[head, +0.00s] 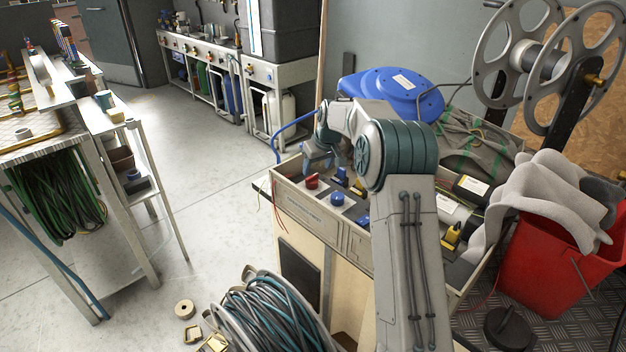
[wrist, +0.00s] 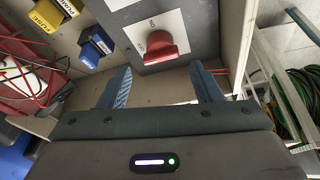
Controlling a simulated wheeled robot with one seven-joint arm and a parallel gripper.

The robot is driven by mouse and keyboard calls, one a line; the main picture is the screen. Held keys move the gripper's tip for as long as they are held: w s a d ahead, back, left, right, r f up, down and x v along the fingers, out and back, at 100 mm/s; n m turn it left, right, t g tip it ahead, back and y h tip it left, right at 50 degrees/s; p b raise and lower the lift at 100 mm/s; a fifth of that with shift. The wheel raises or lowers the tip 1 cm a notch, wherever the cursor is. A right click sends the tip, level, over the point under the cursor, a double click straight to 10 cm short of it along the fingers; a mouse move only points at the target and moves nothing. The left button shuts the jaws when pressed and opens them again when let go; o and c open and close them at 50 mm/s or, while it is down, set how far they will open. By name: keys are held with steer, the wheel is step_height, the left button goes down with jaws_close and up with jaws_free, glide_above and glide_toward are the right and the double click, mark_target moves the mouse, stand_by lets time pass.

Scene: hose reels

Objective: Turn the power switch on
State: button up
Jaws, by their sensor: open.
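My gripper (head: 322,158) is above and just beside the knob in the head view. In the wrist view my gripper (wrist: 162,85) has its two blue-grey fingers apart, with the knob ahead of and between them. The fingers appear not to touch the knob.
A blue reel (head: 395,88) stands behind, a red bucket (head: 545,255) at right. A hose coil (head: 265,315) is on the floor in front. Open floor lies left.

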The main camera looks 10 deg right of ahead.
mark_target(313, 179)
steer(key=x, duration=0.7)
steer(key=shift+w+a+f, duration=0.1)
steer(key=shift+f, duration=0.05)
steer(key=c, duration=0.7)
